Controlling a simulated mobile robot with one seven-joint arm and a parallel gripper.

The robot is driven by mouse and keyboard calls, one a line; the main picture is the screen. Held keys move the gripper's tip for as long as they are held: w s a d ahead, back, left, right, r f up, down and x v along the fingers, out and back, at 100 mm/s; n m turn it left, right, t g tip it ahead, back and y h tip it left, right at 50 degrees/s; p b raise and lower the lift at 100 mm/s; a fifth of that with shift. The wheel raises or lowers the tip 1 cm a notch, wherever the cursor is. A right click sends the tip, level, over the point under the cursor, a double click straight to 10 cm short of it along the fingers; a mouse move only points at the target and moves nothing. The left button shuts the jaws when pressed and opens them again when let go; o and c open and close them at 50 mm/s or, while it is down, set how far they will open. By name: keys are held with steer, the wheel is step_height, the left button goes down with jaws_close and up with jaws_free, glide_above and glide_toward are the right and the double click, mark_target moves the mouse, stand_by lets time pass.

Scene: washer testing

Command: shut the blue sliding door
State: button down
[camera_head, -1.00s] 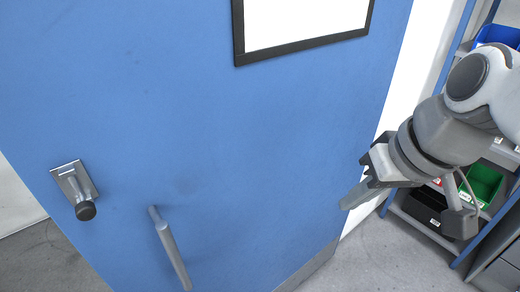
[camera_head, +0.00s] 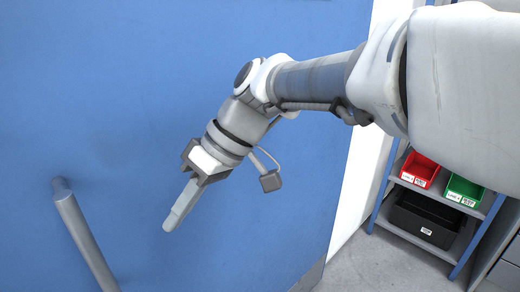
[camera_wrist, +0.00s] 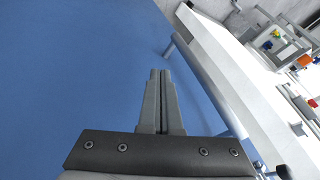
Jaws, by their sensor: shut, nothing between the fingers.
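The blue sliding door (camera_head: 120,100) fills the left and middle of the head view and the left of the wrist view (camera_wrist: 70,70). Its grey bar handle (camera_head: 86,240) stands out from the surface at lower left. My gripper (camera_head: 168,228) is shut and empty, in front of the door and right of the handle, with a gap between them. In the wrist view the closed fingers (camera_wrist: 158,72) point forward, and a blue-grey bar, apparently the handle (camera_wrist: 205,85), runs just right of them without visible contact. The handle's lower end is cut off in the head view.
Right of the door is a white wall strip (camera_head: 362,170). Beyond it a shelf rack holds a red bin (camera_head: 420,168), a green bin (camera_head: 464,190) and a black bin (camera_head: 425,219). A white surface with small items (camera_wrist: 285,45) lies at right in the wrist view.

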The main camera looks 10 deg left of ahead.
steer(key=b, duration=0.3)
glide_above(153, 256)
steer(key=s+d, duration=0.3)
steer(key=s, duration=0.1)
step_height(153, 256, down, 8)
steer(key=shift+s+a+r, duration=0.15)
steer(key=shift+s+a, duration=0.05)
steer(key=shift+s, duration=0.3)
steer(key=shift+s+a+r, duration=0.15)
steer(key=shift+s+r, duration=0.05)
steer(key=shift+s, duration=0.35)
steer(key=shift+s+a+r, duration=0.15)
steer(key=shift+s+a, duration=0.05)
steer(key=shift+s, duration=0.3)
steer(key=shift+a, duration=0.1)
